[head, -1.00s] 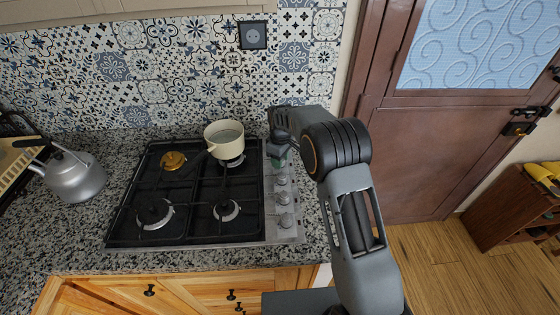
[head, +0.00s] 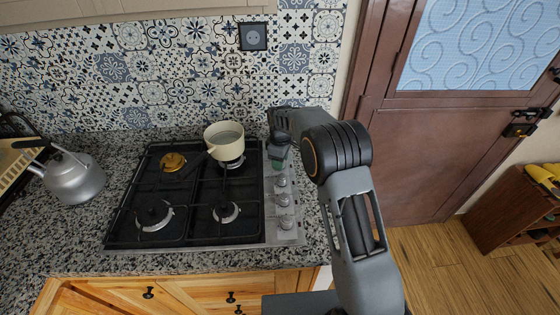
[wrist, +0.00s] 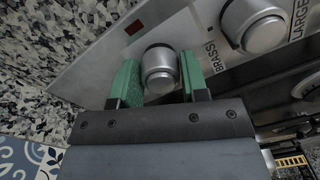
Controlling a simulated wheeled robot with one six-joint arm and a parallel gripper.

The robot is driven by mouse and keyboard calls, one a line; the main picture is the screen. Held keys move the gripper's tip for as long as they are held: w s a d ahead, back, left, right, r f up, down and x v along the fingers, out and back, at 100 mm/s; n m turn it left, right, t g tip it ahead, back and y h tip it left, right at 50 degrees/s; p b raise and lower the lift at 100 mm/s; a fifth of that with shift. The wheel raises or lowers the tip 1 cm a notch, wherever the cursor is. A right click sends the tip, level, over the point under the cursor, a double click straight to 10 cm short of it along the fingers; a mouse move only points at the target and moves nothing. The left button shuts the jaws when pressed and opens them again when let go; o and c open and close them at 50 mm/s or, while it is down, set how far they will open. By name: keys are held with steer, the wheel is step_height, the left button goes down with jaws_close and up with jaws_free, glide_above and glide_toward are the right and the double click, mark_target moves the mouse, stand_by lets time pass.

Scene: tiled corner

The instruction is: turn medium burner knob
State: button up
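My gripper (head: 279,165) is over the far end of the hob's control strip, with its green fingers (wrist: 160,82) pointing at the panel. In the wrist view one silver knob (wrist: 159,68) stands between the two fingers, with a thin gap seeming to show beside it. The word BRASS is printed between this knob and a second knob (wrist: 254,25); LARGE is printed beyond the second. No MEDIUM label is readable. In the head view further knobs (head: 285,200) run down the strip towards the front; the farthest is hidden by my gripper.
The black gas hob (head: 190,205) carries a cream pot (head: 224,134) at the back right, close to my gripper. A grey kettle (head: 74,178) stands on the granite counter to the left. The tiled wall (head: 180,70) is close behind.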

steer(key=o, duration=0.4)
steer(key=shift+r, duration=0.1)
steer(key=r, duration=0.9)
steer(key=r+b, duration=0.1)
steer(key=r, duration=0.3)
steer(key=shift+w+d+r, duration=0.1)
steer(key=shift+w+r, duration=0.15)
steer(key=shift+r, duration=0.05)
